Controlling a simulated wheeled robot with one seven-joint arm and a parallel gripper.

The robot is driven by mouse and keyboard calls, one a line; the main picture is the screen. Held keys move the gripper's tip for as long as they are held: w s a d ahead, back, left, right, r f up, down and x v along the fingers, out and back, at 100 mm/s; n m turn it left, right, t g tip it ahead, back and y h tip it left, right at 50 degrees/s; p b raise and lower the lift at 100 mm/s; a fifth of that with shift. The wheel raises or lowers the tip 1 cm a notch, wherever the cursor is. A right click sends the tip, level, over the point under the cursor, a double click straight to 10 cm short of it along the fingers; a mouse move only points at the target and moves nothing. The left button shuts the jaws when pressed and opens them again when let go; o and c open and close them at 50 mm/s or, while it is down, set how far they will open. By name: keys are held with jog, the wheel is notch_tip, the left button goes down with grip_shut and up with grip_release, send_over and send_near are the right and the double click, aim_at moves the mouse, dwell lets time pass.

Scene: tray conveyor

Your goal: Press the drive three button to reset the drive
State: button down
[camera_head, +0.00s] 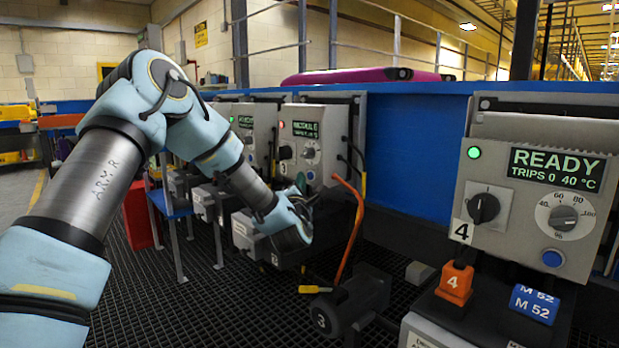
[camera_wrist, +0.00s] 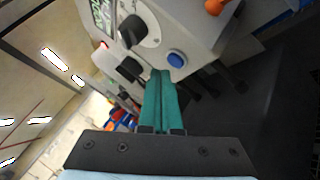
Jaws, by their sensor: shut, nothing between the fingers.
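My gripper (camera_head: 304,196) is at the end of my outstretched arm, in front of a grey drive box (camera_head: 328,122) with a lit green display. In the wrist view its two teal fingers (camera_wrist: 162,78) are shut together and empty. That view shows a blue round button (camera_wrist: 176,60) on the box face, just beside and above the fingertips; I cannot tell if they touch. A black knob (camera_wrist: 132,30) and a dial sit farther along the face.
A drive box (camera_head: 486,258) marked 4 reads READY at the right, with its own blue button (camera_head: 552,258). An orange cable (camera_head: 350,232) hangs right of my gripper. More drive boxes stand behind my arm. A blue conveyor side (camera_head: 420,145) runs behind.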

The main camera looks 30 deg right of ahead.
jog(key=shift+d, duration=0.15)
dwell(0.7)
jog(key=shift+w+d+b, duration=0.1)
jog(key=shift+d+b, duration=0.15)
jog(key=shift+b, duration=0.05)
jog(key=shift+d, duration=0.4)
dwell(0.6)
jog(key=shift+a, duration=0.1)
jog(key=shift+a+b, duration=0.4)
jog(key=shift+a, duration=0.3)
jog(key=shift+a, duration=0.1)
jog(key=shift+s+a+b, duration=0.1)
jog(key=shift+s+a, duration=0.1)
jog(key=shift+a, duration=0.6)
jog(key=shift+s+a+b, duration=0.1)
jog(key=shift+s+a, duration=0.1)
jog(key=shift+a, duration=0.6)
jog(key=shift+s+a+b, duration=0.1)
jog(key=shift+s+a, duration=0.1)
jog(key=shift+a, duration=0.6)
